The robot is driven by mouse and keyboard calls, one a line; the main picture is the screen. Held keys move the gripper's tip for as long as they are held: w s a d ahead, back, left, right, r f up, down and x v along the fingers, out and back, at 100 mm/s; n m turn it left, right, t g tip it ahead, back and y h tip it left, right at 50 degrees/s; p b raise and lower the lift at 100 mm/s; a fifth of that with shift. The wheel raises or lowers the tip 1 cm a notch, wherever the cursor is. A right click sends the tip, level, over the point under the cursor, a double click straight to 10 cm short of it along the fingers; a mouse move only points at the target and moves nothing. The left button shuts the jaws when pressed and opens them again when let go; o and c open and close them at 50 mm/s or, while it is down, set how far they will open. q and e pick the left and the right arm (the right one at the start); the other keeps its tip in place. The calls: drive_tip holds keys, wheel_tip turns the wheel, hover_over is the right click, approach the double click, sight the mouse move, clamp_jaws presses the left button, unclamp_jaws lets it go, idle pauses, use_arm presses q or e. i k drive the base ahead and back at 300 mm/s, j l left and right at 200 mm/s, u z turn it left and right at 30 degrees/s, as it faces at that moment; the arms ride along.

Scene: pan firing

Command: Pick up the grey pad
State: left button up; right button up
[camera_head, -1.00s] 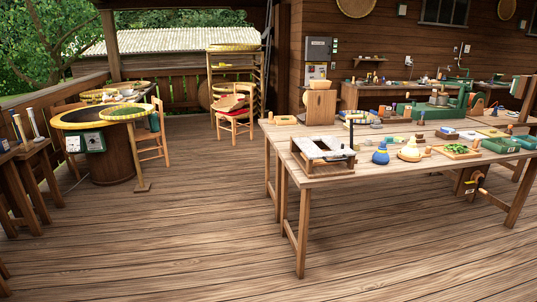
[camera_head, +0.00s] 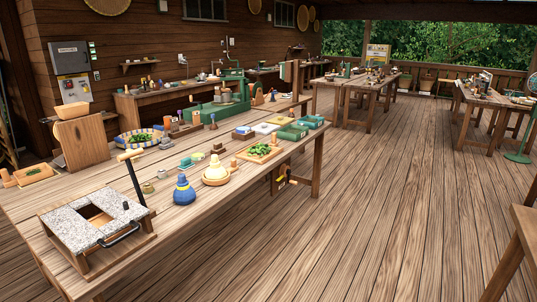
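I cannot single out a grey pad with certainty. A speckled grey, square slab with a rectangular opening (camera_head: 68,229) lies on a wooden base at the near left end of the long wooden table (camera_head: 170,222). A dark handle (camera_head: 119,236) is on its front side. Farther along the table lie small flat items, among them a pale one (camera_head: 265,128) and a blue-and-white one (camera_head: 243,133), too small to identify. Neither of my grippers is in view.
A blue bottle (camera_head: 184,191), a cream-and-yellow vessel (camera_head: 215,171), a tray of green leaves (camera_head: 259,152) and a patterned bowl (camera_head: 140,138) stand on the table. A green machine (camera_head: 222,108) is behind.

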sight(166, 143)
drive_tip(key=i+l+z, duration=0.35)
drive_tip(key=i, duration=0.25)
drive_tip(key=i+z, duration=0.35)
drive_tip(key=i, duration=0.25)
drive_tip(key=i+j+z, duration=0.1)
drive_tip(key=i+z, duration=0.2)
drive_tip(key=i, duration=0.3)
